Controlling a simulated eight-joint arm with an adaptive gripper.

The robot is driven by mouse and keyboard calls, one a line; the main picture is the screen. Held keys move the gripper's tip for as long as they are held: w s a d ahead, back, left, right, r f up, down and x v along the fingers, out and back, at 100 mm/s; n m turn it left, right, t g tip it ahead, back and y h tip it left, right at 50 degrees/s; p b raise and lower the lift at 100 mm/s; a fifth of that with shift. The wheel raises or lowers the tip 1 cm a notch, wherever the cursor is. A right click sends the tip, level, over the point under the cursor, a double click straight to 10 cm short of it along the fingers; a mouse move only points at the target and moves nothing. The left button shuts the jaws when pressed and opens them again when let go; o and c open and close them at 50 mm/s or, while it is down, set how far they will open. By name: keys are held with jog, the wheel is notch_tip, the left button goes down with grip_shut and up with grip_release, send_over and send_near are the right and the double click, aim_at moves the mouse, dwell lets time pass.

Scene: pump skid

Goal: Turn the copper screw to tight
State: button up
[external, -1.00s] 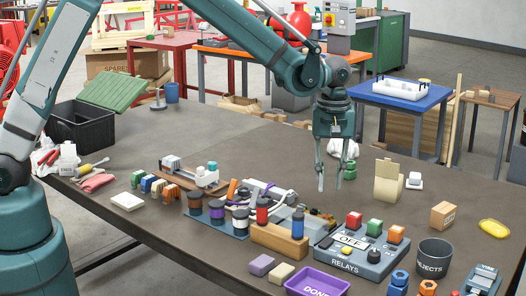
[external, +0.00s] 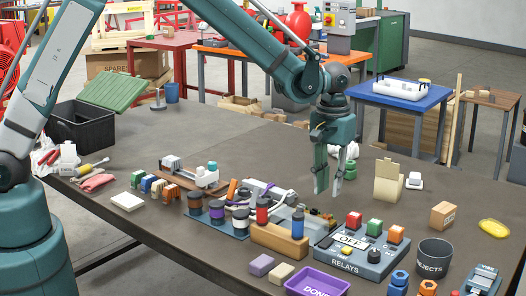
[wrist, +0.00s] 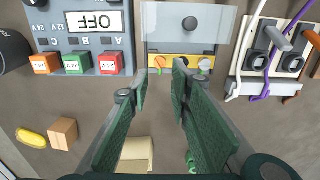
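The copper screw (wrist: 159,62) shows in the wrist view as a small orange round head on a yellow strip (wrist: 190,61). Two grey-white screw heads (wrist: 204,64) sit to its right on the same strip. I cannot pick out the copper screw in the external view. My gripper (external: 327,193) points down above the table, behind the relays box. In the wrist view my gripper (wrist: 160,82) is open, with nothing between its fingers. The screw shows just beyond the gap between the fingertips, apart from them.
A grey panel with a black knob (wrist: 190,23) adjoins the yellow strip. The relays box (external: 362,252) with coloured buttons stands close to the gripper. A wooden block holding bottles (external: 279,240) stands to its left.

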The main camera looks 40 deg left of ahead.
aim_at(327, 216)
jog(key=shift+f, duration=0.15)
jog(key=shift+f+b, duration=0.3)
jog(key=shift+f, duration=3.45)
jog(key=shift+c, duration=0.3)
jog(key=c, duration=0.6)
